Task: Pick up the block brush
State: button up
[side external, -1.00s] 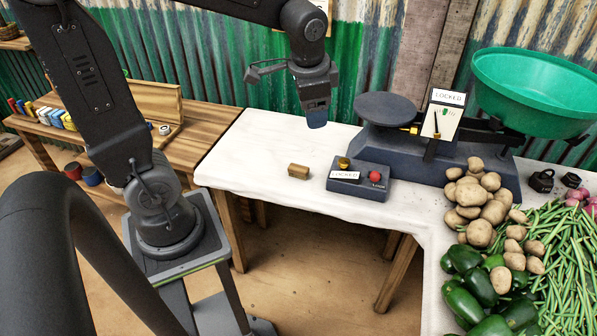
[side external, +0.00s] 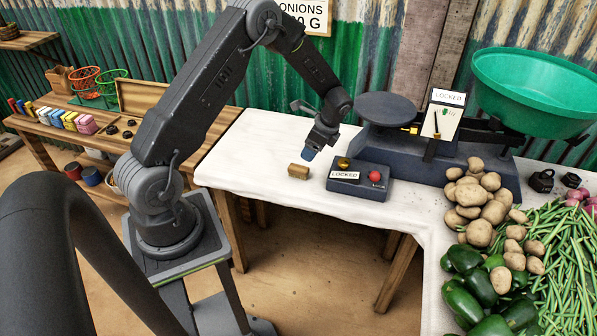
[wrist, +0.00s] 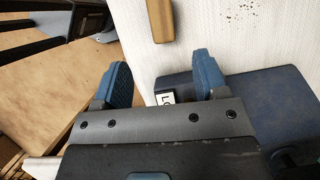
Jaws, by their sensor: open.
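The block brush, seen as a small tan wooden block (side external: 298,171), lies on the white cloth of the table, left of the dark control box. It also shows in the wrist view as a tan bar (wrist: 161,20) at the top, cut off by the picture edge. No bristles can be made out. My gripper (side external: 309,154) hangs a little above the table, just above and right of the block as seen from the side. In the wrist view its two blue fingertips (wrist: 165,82) are spread apart with nothing between them, and the block lies beyond them.
A dark box (side external: 358,182) with a LOCKED label, a red button and a brass knob stands right of the block. Behind it is a scale (side external: 437,165) with a green pan (side external: 535,92). Potatoes (side external: 481,200) and peppers crowd the right. The cloth (side external: 240,165) left of the block is clear.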

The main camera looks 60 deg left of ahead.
aim_at(299, 167)
jog(key=x, duration=1.1)
jog(key=shift+a, duration=0.2)
jog(key=shift+r, duration=0.1)
jog(key=c, duration=1)
